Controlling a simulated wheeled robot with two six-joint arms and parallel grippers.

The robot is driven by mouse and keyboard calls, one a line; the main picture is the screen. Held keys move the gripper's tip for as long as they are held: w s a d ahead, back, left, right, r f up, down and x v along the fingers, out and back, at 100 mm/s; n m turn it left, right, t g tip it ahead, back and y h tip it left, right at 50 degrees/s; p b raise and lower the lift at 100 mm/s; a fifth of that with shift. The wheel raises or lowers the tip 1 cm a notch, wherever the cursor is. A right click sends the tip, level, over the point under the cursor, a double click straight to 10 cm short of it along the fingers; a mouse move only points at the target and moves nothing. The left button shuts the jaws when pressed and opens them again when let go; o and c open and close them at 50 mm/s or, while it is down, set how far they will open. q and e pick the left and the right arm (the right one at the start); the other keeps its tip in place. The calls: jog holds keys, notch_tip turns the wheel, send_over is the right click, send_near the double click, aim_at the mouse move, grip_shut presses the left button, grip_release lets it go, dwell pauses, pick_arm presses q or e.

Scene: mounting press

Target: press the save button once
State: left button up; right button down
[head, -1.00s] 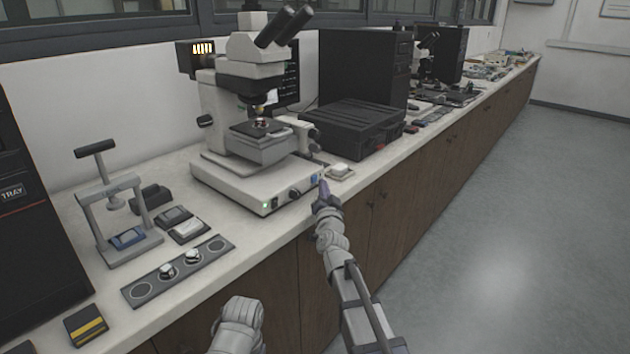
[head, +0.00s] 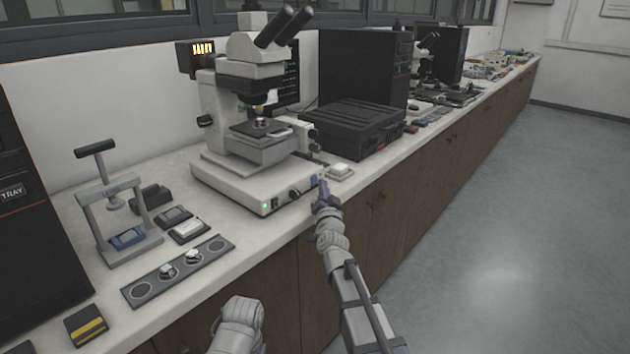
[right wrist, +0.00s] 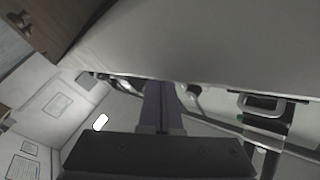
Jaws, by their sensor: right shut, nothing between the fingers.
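The white microscope (head: 250,115) stands on the counter. The front of its base (head: 255,190) has a lit green light, a dark knob and a blue button (head: 313,180) near its right corner. I cannot read a label on the button. My right gripper (head: 323,183) is shut and empty, its fingertips close beside the blue button in the head view. I cannot tell whether they touch it. In the right wrist view the purple closed fingers (right wrist: 158,108) point along a pale surface, and the button is not visible. My left gripper is out of view.
A small white-topped device (head: 340,171) sits just right of the fingertips. A black case (head: 355,130) lies behind it. A hand press (head: 115,205) and a grey strip with metal pieces (head: 178,271) are at left. The counter edge runs beneath my right arm.

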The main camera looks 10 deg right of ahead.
jog(key=shift+w, duration=0.1)
dwell(0.4)
jog(key=shift+w+a, duration=0.25)
jog(key=shift+w, duration=0.1)
dwell(0.5)
jog(key=shift+w+a+r, duration=0.2)
jog(key=shift+w+a, duration=0.15)
jog(key=shift+w, duration=0.3)
dwell(0.7)
jog(key=shift+s+d+f, duration=0.1)
jog(key=shift+s+d, duration=0.2)
jog(key=shift+s, duration=0.2)
jog(key=shift+s+d, duration=0.15)
jog(key=shift+s, duration=0.1)
jog(key=shift+s+d+f, duration=0.1)
jog(key=shift+s+d, duration=0.65)
jog(key=shift+s, duration=0.25)
jog(key=shift+s+d+f, duration=0.1)
jog(key=shift+s+d, duration=0.6)
jog(key=shift+s, duration=0.25)
jog(key=shift+s, duration=0.1)
